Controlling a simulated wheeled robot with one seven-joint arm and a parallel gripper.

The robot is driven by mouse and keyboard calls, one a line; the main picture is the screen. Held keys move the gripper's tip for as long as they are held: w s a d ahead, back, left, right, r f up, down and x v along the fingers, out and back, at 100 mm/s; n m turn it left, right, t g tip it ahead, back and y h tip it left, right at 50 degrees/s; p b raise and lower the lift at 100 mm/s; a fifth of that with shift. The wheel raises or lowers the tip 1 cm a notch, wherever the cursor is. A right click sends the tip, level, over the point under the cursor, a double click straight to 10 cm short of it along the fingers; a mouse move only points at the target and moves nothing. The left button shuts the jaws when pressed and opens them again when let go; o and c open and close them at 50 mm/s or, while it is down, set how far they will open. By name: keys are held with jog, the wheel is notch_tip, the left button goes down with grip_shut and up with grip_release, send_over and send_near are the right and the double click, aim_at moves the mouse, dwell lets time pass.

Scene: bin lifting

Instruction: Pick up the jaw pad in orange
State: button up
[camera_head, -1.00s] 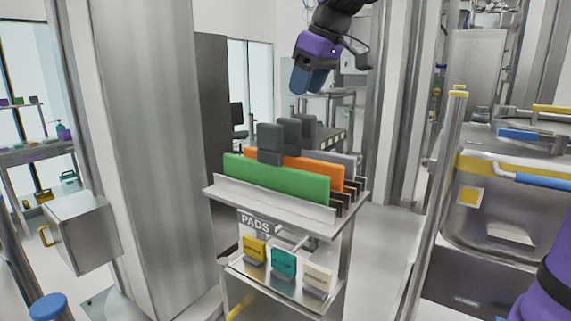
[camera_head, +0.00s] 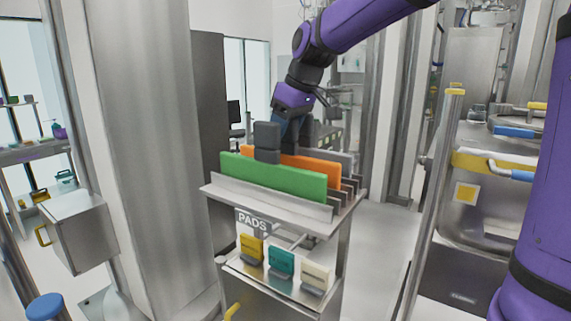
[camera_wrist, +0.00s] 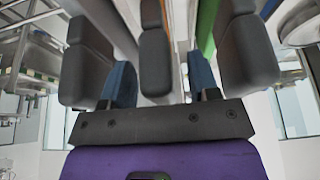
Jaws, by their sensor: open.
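The orange jaw pad (camera_head: 318,171) stands upright in the rack between the green pad (camera_head: 285,183) and a grey pad (camera_head: 342,160). Each seems to have a dark grey upright handle. My gripper (camera_head: 292,130) is low over the rack, behind the green pad's handle (camera_head: 267,141), and partly hidden by it. In the wrist view my open gripper (camera_wrist: 160,80) has one blue finger on each side of the middle handle (camera_wrist: 155,52), which appears to belong to the orange pad. Contact with the handle cannot be told.
The neighbouring handles stand close outside my fingers, on the left (camera_wrist: 88,65) and right (camera_wrist: 247,52) in the wrist view. A lower shelf (camera_head: 262,281) holds small yellow, teal and cream pads. A steel column (camera_head: 150,150) stands left, and a machine with a yellow-edged door (camera_head: 490,164) right.

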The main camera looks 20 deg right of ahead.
jog(key=shift+c, duration=0.4)
grip_shut()
